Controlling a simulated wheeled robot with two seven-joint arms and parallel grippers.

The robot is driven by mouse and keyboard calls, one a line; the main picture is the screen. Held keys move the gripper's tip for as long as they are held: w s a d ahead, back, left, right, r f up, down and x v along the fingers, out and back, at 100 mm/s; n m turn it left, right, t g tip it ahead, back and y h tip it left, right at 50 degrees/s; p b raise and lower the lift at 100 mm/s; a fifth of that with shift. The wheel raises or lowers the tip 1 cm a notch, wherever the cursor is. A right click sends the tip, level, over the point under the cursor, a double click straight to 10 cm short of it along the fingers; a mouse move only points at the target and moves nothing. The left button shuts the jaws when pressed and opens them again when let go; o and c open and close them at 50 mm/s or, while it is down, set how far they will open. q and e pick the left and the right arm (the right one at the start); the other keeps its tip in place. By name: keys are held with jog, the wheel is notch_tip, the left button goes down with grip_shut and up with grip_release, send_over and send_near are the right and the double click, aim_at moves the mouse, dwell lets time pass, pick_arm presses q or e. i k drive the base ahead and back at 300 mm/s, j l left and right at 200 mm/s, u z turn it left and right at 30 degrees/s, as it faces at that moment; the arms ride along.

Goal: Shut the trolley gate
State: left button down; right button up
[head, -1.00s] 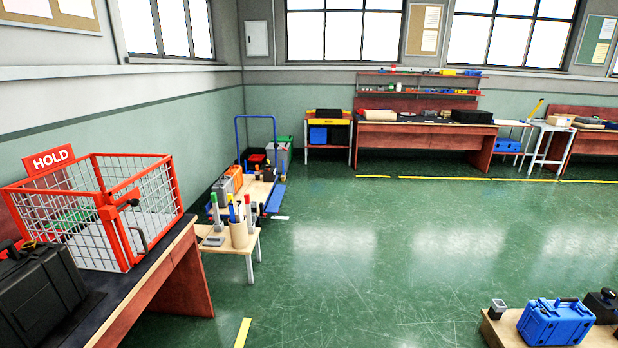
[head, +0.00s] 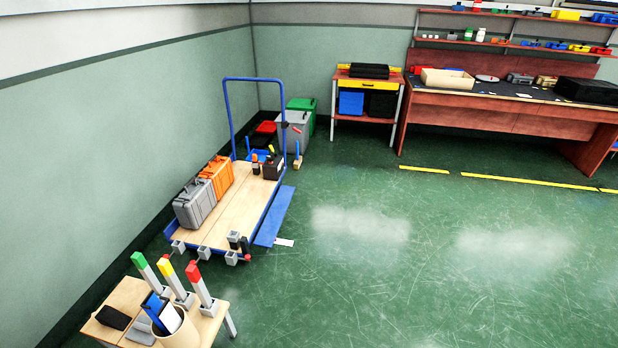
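The trolley (head: 235,210) stands on the floor by the left wall. It has a wooden deck and a tall blue push handle (head: 227,110) at its far end. A flat blue panel (head: 275,215) lies low along the trolley's right side, outside the deck. It looks like the gate folded down; I cannot tell how it is hinged. A grey case (head: 195,205) and an orange case (head: 218,176) stand on the deck's left side. Small dark items (head: 272,166) stand near the far end. Neither of my grippers is in view.
A small table (head: 98,328) with coloured posts and a beige cup (head: 176,334) stands in front of the trolley. Grey and green bins (head: 293,131) stand behind it. A workbench (head: 480,118) is at the back right.

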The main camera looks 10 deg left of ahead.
aim_at(265, 237)
jog(key=i+u, duration=0.15)
jog(key=i, duration=0.3)
jog(key=i+l+u, duration=0.15)
jog(key=i, duration=0.3)
jog(key=i+l+u, duration=0.15)
jog(key=i, duration=0.3)
jog(key=i+l+u, duration=0.15)
jog(key=i, duration=0.3)
jog(key=i+l+u, duration=0.15)
jog(key=i+l, duration=0.15)
jog(key=i, duration=0.15)
